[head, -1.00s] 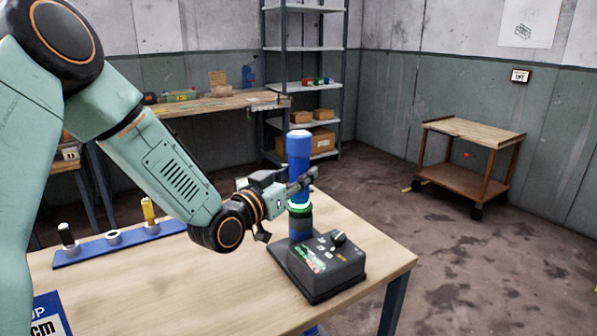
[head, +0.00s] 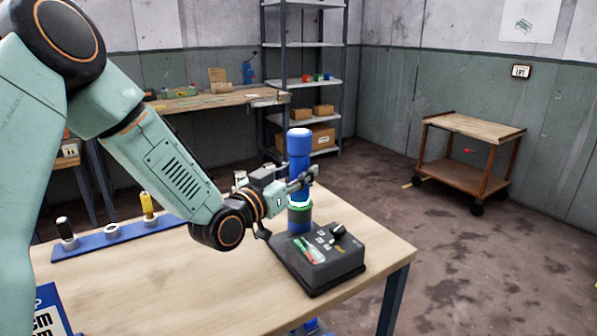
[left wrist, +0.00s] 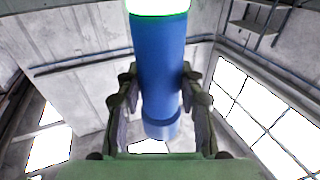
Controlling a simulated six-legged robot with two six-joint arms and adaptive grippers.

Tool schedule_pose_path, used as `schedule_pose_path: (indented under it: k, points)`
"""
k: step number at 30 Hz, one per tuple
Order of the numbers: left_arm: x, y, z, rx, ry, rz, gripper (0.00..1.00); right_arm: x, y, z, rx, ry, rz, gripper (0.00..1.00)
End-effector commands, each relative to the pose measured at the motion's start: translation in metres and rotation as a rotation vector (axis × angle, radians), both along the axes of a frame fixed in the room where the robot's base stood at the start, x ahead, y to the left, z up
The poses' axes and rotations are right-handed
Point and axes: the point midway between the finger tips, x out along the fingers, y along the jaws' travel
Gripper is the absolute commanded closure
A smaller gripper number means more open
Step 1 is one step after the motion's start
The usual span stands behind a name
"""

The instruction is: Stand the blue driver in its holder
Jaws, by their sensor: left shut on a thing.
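The blue driver (head: 299,150) stands upright in my left gripper (head: 302,181), which is shut on it. In the left wrist view, the driver (left wrist: 158,70) runs between both fingers (left wrist: 156,100). Its lower part is at a lit green ring on the dark box (head: 318,268). I cannot tell whether it sits in the ring or only over it. The blue holder (head: 88,245) lies at the table's left. It carries a black-handled driver (head: 64,228) and a yellow-handled driver (head: 147,205), with an empty white ring (head: 112,230) between them. My right gripper is out of view.
The wooden table (head: 190,285) is clear between the holder and the box. A blue and white printed sign (head: 52,312) shows at the lower left. A workbench (head: 215,101), a shelf rack (head: 303,85) and a wheeled cart (head: 468,155) stand farther back.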

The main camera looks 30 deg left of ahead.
Motion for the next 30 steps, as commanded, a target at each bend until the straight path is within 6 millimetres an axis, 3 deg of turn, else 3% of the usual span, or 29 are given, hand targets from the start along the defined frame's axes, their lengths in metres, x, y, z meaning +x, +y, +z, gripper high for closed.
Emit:
schedule_pose_path:
  k: [5,6,15,25,30]
  points:
    - [0.001,0.0,0.001,0.001,-0.007,0.0,1.0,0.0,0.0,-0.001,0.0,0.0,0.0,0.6]
    - [0.001,0.0,0.001,0.001,-0.007,0.001,0.62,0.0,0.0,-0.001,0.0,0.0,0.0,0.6]
    - [0.0,0.0,-0.001,0.0,-0.003,0.0,0.36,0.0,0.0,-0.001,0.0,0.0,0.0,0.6]
    - [-0.002,0.0,-0.004,-0.001,0.005,0.0,0.36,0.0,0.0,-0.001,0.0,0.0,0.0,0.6]
    - [-0.013,0.004,-0.004,-0.006,0.004,0.004,0.36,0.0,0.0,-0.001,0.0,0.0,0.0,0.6]
